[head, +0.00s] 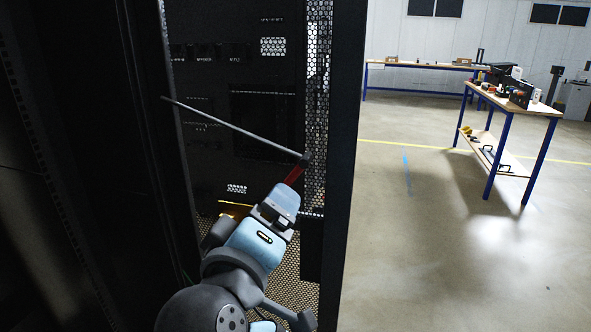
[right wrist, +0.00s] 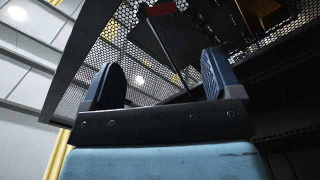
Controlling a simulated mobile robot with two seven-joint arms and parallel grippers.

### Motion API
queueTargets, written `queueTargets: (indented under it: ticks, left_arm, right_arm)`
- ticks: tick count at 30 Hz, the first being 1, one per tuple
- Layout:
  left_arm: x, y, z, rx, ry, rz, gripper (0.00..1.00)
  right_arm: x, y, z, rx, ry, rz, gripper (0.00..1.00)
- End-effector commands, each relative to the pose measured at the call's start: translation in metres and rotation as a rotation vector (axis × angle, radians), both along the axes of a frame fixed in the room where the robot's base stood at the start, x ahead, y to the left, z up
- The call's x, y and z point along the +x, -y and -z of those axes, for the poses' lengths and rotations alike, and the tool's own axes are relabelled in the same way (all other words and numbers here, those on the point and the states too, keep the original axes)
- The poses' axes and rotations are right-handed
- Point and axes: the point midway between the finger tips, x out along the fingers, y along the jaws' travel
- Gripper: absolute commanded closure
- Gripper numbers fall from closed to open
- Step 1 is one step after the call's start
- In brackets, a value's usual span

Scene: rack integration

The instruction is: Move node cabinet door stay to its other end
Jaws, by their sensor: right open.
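The door stay (head: 235,128) is a thin grey rod slanting across the cabinet opening in the head view. Its left end is at the dark upright on the left, and its right end is by the perforated panel (head: 318,95), near a red piece (head: 293,175). My right gripper (head: 281,200) is just below the red piece. In the right wrist view the same gripper (right wrist: 163,68) has its two fingers wide apart. The stay (right wrist: 168,50) shows beyond them, between them in the picture, with nothing visibly gripped. My left gripper is in neither view.
The dark cabinet frame (head: 345,150) stands close on the right of my arm, and a dark panel (head: 70,170) fills the left. A workbench (head: 520,102) with items stands at the right, another (head: 420,66) at the back. The floor (head: 430,260) between is open.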

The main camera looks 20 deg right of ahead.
Motion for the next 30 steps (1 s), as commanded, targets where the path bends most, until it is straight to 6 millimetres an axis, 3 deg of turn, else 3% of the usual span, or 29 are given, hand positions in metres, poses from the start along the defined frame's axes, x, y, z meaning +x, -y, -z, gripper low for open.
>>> queueTargets:
  ticks: [7, 18, 30]
  left_arm:
    - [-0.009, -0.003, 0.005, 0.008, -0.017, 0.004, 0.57]
    - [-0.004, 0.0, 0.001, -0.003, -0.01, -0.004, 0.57]
    - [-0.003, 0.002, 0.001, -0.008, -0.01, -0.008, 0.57]
  right_arm:
    - [0.037, 0.025, -0.001, -0.004, 0.003, 0.004, 0.16]
    - [0.096, 0.063, 0.0, -0.003, 0.0, 0.003, 0.16]
    - [0.11, 0.072, 0.0, 0.0, -0.001, -0.001, 0.16]
